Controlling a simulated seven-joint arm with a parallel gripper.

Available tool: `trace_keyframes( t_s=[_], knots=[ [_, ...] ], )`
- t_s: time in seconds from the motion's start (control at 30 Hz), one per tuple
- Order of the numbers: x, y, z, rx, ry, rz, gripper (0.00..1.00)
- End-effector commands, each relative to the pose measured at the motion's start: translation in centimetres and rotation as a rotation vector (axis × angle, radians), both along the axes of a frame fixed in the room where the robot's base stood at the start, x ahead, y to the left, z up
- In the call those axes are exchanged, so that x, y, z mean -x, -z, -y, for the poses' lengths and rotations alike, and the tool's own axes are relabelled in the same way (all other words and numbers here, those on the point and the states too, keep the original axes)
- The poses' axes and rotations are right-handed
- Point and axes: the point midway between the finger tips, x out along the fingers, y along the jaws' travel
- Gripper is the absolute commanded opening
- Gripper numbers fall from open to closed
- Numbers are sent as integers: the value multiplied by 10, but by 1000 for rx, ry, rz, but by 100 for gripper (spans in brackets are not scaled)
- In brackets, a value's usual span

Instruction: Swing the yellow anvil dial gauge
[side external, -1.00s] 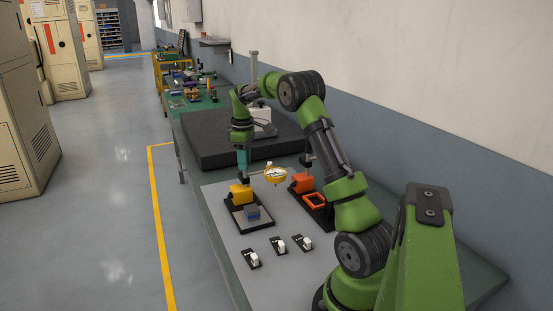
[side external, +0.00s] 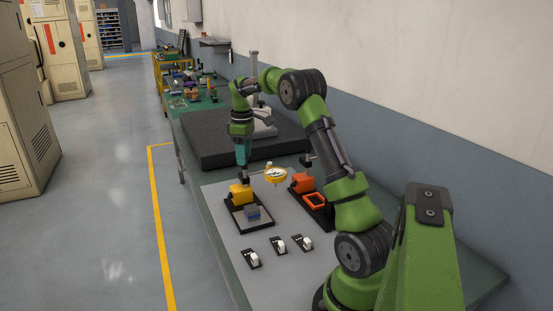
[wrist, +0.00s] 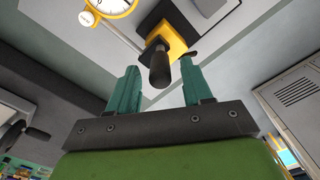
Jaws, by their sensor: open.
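The yellow anvil (side external: 241,193) is a yellow block on a black base plate, with a small blue-grey block in front of it. A dark upright post rises from the yellow block; in the wrist view the post (wrist: 159,68) stands end-on toward me over the yellow block (wrist: 168,36). A yellow-rimmed dial gauge (side external: 276,175) sits to the right of the post; its white face also shows at the top of the wrist view (wrist: 112,4). My gripper (side external: 243,162) is open just above the yellow anvil. In the wrist view the post appears between its two teal fingers, with gaps at both sides.
An orange anvil (side external: 302,183) with an orange square frame stands to the right on its own black base. Several small labelled switches (side external: 280,245) lie in front on the grey mat. A dark slab (side external: 205,145) with a stand on it lies behind.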

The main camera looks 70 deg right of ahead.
Motion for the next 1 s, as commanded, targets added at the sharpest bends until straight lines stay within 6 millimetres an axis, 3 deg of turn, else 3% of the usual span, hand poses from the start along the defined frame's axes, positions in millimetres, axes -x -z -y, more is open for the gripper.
trace_keyframes(
  t_s=[0.3, 0.5, 0.73, 1.0],
  knots=[
    [-1, -79, 1, 5, -1, 5, 50],
    [-1, -120, 0, 4, 0, 4, 50],
    [0, -141, 0, 2, -1, 1, 50],
    [0, -147, 0, 1, -2, 1, 50]
  ],
)
